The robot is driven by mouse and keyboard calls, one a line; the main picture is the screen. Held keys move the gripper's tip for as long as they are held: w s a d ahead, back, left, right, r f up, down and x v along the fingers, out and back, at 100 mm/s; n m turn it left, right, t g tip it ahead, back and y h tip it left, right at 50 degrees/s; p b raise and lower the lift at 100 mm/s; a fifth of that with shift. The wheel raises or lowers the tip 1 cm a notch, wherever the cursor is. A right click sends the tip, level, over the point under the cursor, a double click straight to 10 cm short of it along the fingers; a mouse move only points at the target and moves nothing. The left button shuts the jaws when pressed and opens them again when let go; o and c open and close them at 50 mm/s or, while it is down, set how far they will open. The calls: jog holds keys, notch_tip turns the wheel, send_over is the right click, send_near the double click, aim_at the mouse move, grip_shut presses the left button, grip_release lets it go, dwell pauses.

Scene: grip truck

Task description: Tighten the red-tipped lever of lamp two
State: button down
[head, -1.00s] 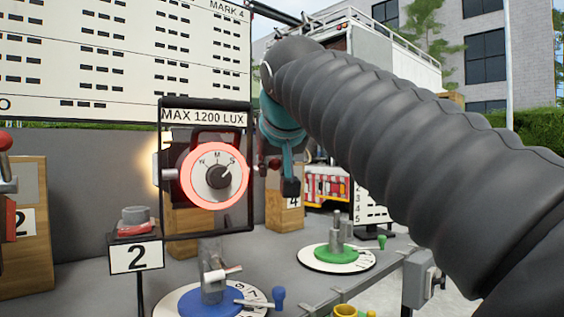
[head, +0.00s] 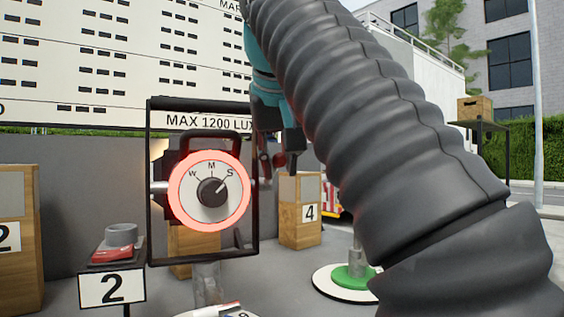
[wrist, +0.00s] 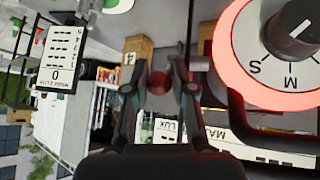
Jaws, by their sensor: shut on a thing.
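Lamp two (head: 208,190) has a glowing red ring around a white W-M-S dial and hangs in a black frame under a "MAX 1200 LUX" sign. My gripper (head: 277,165) is just right of the frame's right upright. In the wrist view my gripper (wrist: 160,76) has its fingers on both sides of the lever's round red tip (wrist: 160,94) and is shut on it. The rest of the lever is mostly hidden by the fingers. The lamp's red ring (wrist: 228,50) shows close by at the upper right of the wrist view.
A "2" placard with a red-and-grey button (head: 112,248) stands left of the lamp. A wooden box marked 4 (head: 300,215) is behind my gripper. A green round base (head: 350,278) is at lower right. The black frame (head: 254,190) is close beside my gripper.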

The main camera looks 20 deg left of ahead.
jog(key=shift+f, duration=0.2)
jog(key=c, duration=0.9)
grip_release()
jog(key=shift+w, duration=0.1)
jog(key=shift+s+r, duration=0.4)
jog(key=shift+r, duration=0.05)
jog(key=shift+s+d+r, duration=0.15)
jog(key=shift+s+d, duration=0.05)
jog(key=shift+s, duration=0.35)
jog(key=shift+s+d, duration=0.5)
jog(key=shift+s, duration=1.25)
jog(key=shift+s+d, duration=0.45)
jog(key=shift+s, duration=1.35)
jog(key=shift+s+d, duration=0.5)
jog(key=shift+s, duration=1.25)
